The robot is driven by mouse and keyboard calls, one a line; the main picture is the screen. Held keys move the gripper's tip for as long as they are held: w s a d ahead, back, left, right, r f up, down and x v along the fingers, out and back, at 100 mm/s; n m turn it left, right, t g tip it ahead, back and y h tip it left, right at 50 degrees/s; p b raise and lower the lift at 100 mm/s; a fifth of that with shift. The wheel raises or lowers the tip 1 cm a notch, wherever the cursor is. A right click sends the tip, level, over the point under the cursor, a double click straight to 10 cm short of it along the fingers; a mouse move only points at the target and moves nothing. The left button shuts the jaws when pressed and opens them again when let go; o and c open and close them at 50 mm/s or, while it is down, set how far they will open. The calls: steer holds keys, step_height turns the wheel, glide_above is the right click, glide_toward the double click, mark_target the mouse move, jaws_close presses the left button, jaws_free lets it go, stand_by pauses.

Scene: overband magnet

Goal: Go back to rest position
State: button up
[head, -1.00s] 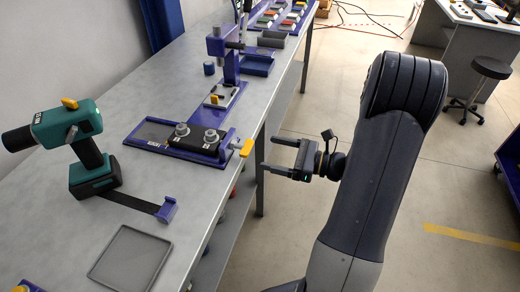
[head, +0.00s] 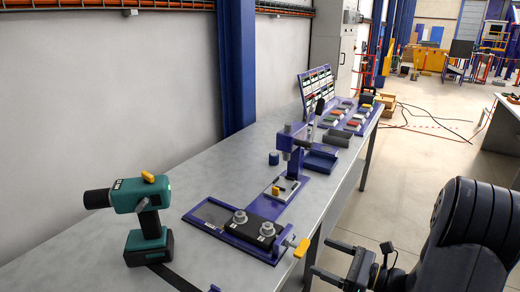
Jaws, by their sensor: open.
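My gripper (head: 333,262) is at the lower right of the head view, beside the bench's right edge and clear of it. Its two fingers are spread apart and point left, with nothing between them. My arm rises behind it at the right edge.
A teal cordless drill (head: 140,198) stands at the left of the grey bench (head: 85,240). A blue press (head: 300,140) stands behind the fixture. Several coloured parts lie farther back. The floor (head: 415,165) right of the bench is open, with cables (head: 425,118) farther off.

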mark_target(302, 247)
steer(key=x, duration=0.6)
steer(key=shift+w+a, duration=0.2)
steer(key=shift+a, duration=0.15)
steer(key=shift+w+a+r, duration=0.1)
steer(key=shift+w+a, duration=0.15)
steer(key=shift+d+m+p, duration=0.1)
steer(key=shift+m+p, duration=0.5)
steer(key=shift+p, duration=0.1)
steer(key=shift+f+b, duration=0.2)
steer(key=shift+b, duration=0.15)
